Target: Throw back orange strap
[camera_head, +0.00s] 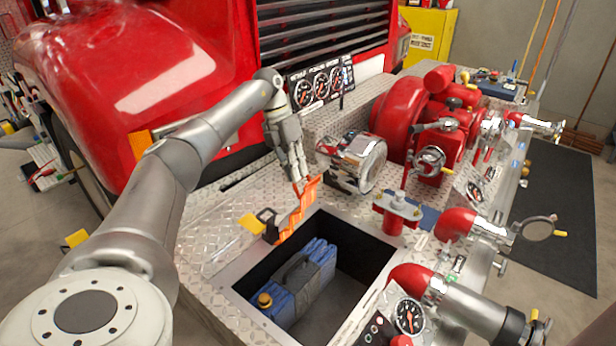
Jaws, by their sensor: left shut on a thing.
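The orange strap (308,192) hangs at the far left corner of a square opening in the diamond-plate bumper deck. More orange strap (280,236) and a black buckle (266,217) lie at the opening's left rim. My left gripper (297,180) reaches down from above and is shut on the upper part of the strap. A blue container (300,284) with a dark handle and a yellow cap sits inside the opening, below the strap. My right gripper does not show.
A chrome cylinder (352,162) stands right behind the strap. The red pump (420,120), red pipes with valves (455,224) and a gauge (409,316) crowd the right side. Bare diamond plate (212,236) lies left of the opening. The red truck (130,80) rises behind.

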